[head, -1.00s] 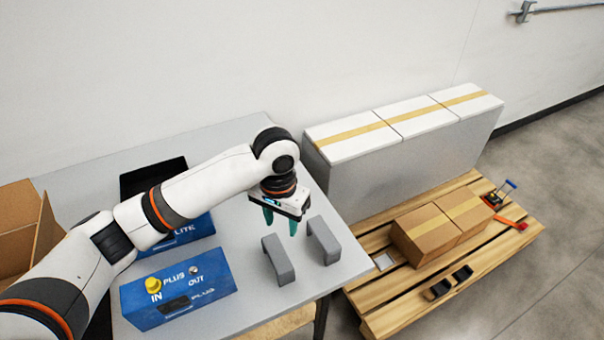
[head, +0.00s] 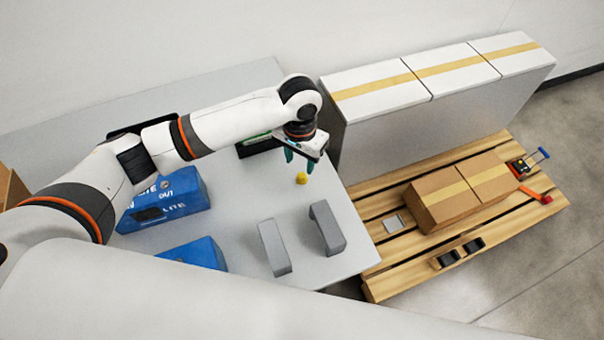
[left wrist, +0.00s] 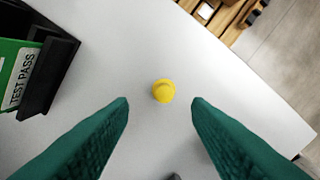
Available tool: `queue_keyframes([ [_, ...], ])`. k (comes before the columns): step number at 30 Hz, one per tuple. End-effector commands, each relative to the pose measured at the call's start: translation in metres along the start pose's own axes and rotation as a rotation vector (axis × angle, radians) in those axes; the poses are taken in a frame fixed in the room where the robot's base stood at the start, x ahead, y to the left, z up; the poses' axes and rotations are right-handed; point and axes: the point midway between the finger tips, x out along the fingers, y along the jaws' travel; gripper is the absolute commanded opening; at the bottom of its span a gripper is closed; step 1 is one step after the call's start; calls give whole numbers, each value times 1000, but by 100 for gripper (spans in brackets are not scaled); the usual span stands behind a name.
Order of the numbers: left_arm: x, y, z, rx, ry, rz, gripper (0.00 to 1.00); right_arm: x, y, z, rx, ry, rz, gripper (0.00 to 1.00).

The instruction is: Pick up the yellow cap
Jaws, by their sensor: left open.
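The yellow cap (head: 301,178) stands on the grey table, below and slightly in front of my left gripper in the head view. In the left wrist view the cap (left wrist: 163,91) lies a little beyond the gap between the fingertips, roughly centred. My left gripper (head: 299,160) has teal fingers and is open and empty. In the left wrist view its two fingers (left wrist: 160,103) are spread wide, with no contact with the cap. My right gripper is not in view.
Two grey brackets (head: 327,228) stand near the table's right edge. Blue boxes (head: 166,203) are at the left. White boxes (head: 440,70) and a pallet (head: 375,285) stand right of the table.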

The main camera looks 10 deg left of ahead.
Motion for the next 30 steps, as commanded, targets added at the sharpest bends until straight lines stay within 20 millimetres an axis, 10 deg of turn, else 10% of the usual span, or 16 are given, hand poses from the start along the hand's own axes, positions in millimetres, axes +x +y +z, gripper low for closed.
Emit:
queue_keyframes([
  [20,52,-5,-1,1,-1,1,45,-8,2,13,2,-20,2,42],
  [30,52,-5,-1,1,-1,1,0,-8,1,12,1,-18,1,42],
])
